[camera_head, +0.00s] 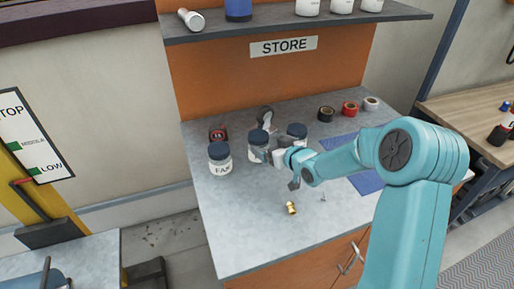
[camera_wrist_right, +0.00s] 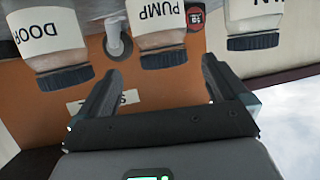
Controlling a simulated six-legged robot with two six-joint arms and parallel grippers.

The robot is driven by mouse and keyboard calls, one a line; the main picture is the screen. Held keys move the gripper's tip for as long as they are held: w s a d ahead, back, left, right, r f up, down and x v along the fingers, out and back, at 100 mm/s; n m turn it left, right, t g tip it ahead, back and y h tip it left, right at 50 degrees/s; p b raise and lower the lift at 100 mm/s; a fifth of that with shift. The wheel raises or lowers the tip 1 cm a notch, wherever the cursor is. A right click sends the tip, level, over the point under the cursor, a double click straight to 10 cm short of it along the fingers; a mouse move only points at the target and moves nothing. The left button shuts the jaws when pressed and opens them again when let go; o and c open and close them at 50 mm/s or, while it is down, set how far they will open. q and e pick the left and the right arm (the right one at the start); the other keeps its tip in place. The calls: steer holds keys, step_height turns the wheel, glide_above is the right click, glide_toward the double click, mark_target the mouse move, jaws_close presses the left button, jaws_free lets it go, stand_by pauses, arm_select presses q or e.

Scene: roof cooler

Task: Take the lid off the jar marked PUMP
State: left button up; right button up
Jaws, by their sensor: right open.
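The jar marked PUMP (camera_wrist_right: 158,30) shows upside down in the right wrist view, white with a dark blue lid (camera_wrist_right: 163,58) on it. My right gripper (camera_wrist_right: 160,70) is open and empty. Its fingertips appear on either side of the PUMP lid in the wrist view, with gaps on both sides and no visible contact. It also shows in the head view (camera_head: 281,158), close to the jar's right side. My left gripper is not in view.
The FAN jar (camera_head: 220,166) stands left of PUMP and the DOOR jar (camera_wrist_right: 50,35) on its other side, both lidded. Tape rolls (camera_head: 349,108), a blue mat (camera_head: 366,183) and a brass fitting (camera_head: 290,208) lie on the counter (camera_head: 240,235). A shelf (camera_head: 270,28) overhangs the back.

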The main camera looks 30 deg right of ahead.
mark_target(258, 138)
steer(key=shift+w+a+f, duration=0.15)
steer(key=shift+w, duration=0.7)
steer(key=p+x, duration=0.2)
steer(key=x, duration=0.3)
steer(key=shift+w+f, duration=0.1)
steer(key=shift+w, duration=0.25)
steer(key=c, duration=1.6)
steer(key=shift+o, duration=0.2)
